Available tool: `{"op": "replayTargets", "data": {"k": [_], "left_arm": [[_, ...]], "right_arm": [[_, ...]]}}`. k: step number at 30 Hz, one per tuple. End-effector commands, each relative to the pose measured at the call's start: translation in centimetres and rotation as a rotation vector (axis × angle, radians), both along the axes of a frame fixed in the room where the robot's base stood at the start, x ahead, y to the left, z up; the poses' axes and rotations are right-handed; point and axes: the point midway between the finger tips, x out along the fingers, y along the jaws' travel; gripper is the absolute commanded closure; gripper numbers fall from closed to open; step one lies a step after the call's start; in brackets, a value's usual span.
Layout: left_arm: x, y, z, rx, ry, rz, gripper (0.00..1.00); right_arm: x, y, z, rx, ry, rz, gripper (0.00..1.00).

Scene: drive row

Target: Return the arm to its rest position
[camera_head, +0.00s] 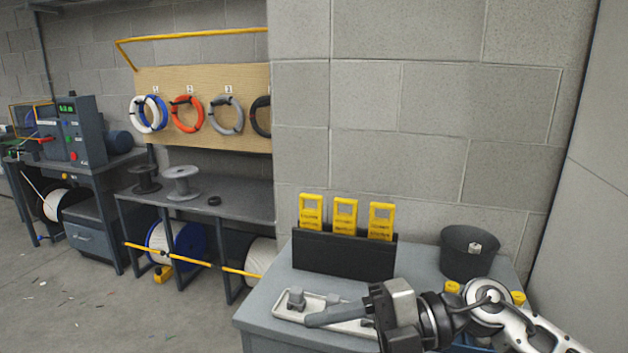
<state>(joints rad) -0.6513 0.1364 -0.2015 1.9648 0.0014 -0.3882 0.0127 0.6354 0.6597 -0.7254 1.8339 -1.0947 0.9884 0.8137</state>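My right gripper (312,319) reaches in from the lower right, its fingers pointing left above a pale tray (283,309) on the grey table. The fingers appear as one grey bar from this side, so I cannot tell whether they are open or shut. No held object can be made out. Small grey parts (296,298) lie in the tray, partly hidden by the gripper. My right arm (495,300) crosses the front right of the table. My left gripper is not in view.
A black holder (342,257) with three yellow tags (345,217) stands at the table's back. A dark bucket (468,256) stands to its right, near the arm. Yellow-topped items (452,287) sit by the arm. A block wall closes off the back; open floor (75,300) lies left.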

Motion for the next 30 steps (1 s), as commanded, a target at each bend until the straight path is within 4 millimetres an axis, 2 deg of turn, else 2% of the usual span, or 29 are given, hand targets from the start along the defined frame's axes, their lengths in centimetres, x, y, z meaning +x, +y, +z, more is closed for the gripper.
{"op": "replayTargets", "data": {"k": [1, 2, 5, 8, 11, 12, 14, 15, 18, 21, 25, 30], "left_arm": [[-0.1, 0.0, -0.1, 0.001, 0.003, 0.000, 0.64], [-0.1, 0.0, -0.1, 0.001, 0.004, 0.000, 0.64], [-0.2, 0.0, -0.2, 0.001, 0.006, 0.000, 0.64], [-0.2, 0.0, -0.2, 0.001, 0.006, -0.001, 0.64], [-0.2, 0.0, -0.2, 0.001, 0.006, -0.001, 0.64], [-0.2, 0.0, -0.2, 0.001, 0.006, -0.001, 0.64], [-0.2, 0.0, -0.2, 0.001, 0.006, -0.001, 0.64], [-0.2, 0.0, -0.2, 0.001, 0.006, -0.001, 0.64], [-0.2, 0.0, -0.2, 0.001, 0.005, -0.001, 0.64], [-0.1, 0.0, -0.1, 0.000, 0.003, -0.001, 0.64], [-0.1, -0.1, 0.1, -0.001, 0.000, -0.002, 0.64], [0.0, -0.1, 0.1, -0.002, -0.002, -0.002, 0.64]], "right_arm": [[-0.4, 1.2, 0.2, 0.162, 0.070, -0.058, 0.48], [-0.3, 1.5, 0.5, 0.251, 0.107, -0.107, 0.48], [1.1, 1.0, 0.2, 0.500, 0.249, -0.322, 0.48], [2.8, -1.3, -2.6, 0.666, 0.423, -0.597, 0.48], [3.3, -4.7, -8.1, 0.738, 0.627, -0.909, 0.48], [2.9, -6.2, -10.9, 0.738, 0.715, -1.033, 0.48], [1.7, -8.0, -15.0, 0.716, 0.835, -1.194, 0.48], [0.5, -9.0, -17.5, 0.690, 0.913, -1.288, 0.48], [-3.1, -10.9, -23.0, 0.604, 1.083, -1.476, 0.48], [-6.7, -12.0, -26.9, 0.518, 1.218, -1.599, 0.48], [-9.9, -12.7, -29.6, 0.438, 1.326, -1.683, 0.48], [-11.1, -12.9, -30.5, 0.407, 1.366, -1.710, 0.48]]}}
